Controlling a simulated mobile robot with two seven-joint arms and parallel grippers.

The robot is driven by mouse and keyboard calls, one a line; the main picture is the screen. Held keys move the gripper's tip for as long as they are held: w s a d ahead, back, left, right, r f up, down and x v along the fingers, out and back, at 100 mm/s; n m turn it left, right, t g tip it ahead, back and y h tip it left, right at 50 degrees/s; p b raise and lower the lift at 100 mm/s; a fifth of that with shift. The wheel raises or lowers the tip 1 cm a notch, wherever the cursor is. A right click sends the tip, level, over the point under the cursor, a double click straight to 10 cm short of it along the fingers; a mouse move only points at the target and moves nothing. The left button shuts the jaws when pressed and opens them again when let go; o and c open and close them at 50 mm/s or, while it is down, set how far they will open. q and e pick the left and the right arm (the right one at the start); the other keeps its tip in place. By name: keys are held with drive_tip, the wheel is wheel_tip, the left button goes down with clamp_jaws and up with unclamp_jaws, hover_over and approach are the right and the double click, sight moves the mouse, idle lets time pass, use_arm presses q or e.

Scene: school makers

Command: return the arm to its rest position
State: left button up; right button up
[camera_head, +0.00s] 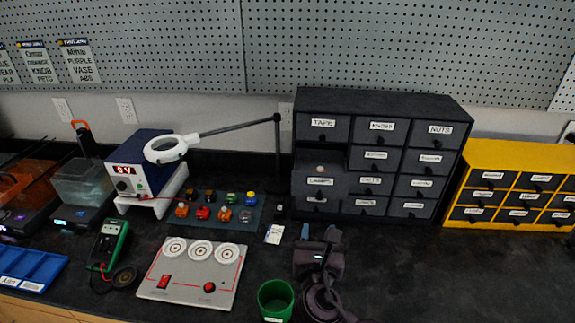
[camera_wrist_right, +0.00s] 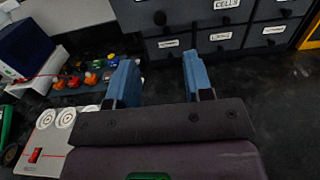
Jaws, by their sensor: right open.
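My right arm (camera_head: 322,295) comes up from the bottom of the head view, right of the middle, folded above the dark bench. My right gripper (camera_head: 318,232) points toward the grey drawer cabinet with its blue fingers apart. In the right wrist view the two blue fingers of the gripper (camera_wrist_right: 160,72) stand wide apart with nothing between them, and bare bench and drawer fronts show beyond. My left arm and gripper are not in view.
The grey drawer cabinet (camera_head: 437,160) stands ahead; one left-column drawer (camera_head: 318,186) juts out with a small pale item in it. A green cup (camera_head: 275,300) stands close left of my arm, beside a control panel (camera_head: 170,285). The bench to the right is clear before yellow drawers (camera_head: 482,153).

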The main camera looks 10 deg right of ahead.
wheel_tip(320, 180, down, 5)
drive_tip(key=m+g+y, duration=0.2)
drive_tip(key=m+y, duration=0.4)
drive_tip(key=m, duration=1.3)
drive_tip(key=s+d+f+m+g, duration=0.1)
drive_tip(key=s+d+f+m, duration=0.5)
drive_tip(key=s, duration=0.3)
drive_tip(key=s+d+f+m+g+h, duration=0.1)
drive_tip(key=s+d+f+m+g, duration=0.1)
drive_tip(key=s+d+f+m, duration=0.4)
drive_tip(key=s+d+f, duration=0.1)
drive_tip(key=s+f, duration=0.1)
drive_tip(key=s, duration=0.1)
drive_tip(key=shift+m+g, duration=0.3)
drive_tip(key=shift+m, duration=0.1)
